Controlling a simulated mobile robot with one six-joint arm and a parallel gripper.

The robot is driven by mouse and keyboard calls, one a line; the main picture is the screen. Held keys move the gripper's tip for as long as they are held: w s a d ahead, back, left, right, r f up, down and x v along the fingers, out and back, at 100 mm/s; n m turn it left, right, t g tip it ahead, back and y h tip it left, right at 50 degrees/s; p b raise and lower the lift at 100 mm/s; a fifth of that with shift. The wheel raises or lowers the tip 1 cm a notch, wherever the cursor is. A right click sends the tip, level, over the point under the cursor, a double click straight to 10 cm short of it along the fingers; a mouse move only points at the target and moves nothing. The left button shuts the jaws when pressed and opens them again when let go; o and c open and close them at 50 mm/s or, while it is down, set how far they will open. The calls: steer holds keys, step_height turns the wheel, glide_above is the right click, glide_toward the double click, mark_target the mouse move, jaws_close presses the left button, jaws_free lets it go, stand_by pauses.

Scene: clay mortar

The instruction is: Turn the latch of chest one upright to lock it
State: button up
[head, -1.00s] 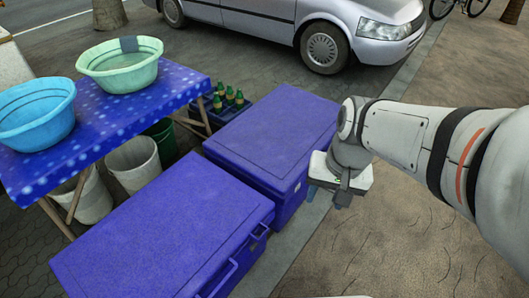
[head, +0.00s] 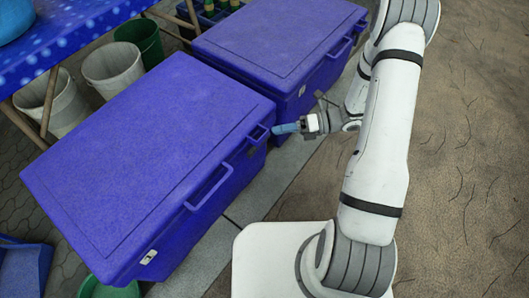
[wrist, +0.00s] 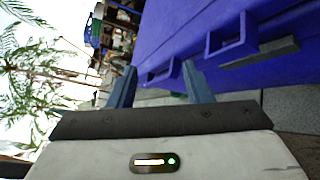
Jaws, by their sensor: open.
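Two blue lidded chests stand end to end: a near chest (head: 140,150) and a far chest (head: 280,40). No label shows which is chest one. The near chest's front side has a large loop handle (head: 208,187) and a smaller blue loop fitting (head: 258,135) near its right end, perhaps a latch; its exact angle is unclear. My gripper (head: 276,129) is open, its blue fingertips close to that fitting; contact cannot be told. In the wrist view, the open fingers (wrist: 158,68) point along the blue chest wall (wrist: 180,25), with a blue loop fitting (wrist: 232,45) beyond them at right.
A pale metal plate (head: 148,257) sits at the near chest's front left. White buckets (head: 112,68) and a green bucket (head: 140,38) stand behind the chests, beside a blue table (head: 70,35). A grey kerb strip (head: 250,195) and open brown ground (head: 455,150) lie in front.

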mark_target(261, 145)
step_height(261, 145, down, 15)
steer(key=w+d+m+t+y+b, duration=0.2)
steer(key=m+t+b, duration=0.3)
steer(key=m, duration=0.4)
steer(key=shift+m+t, duration=0.4)
steer(key=x, duration=0.5)
steer(key=f+b+x, duration=0.1)
steer(key=x, duration=0.2)
steer(key=shift+w, duration=0.2)
steer(key=shift+c, duration=0.3)
steer(key=c, duration=0.9)
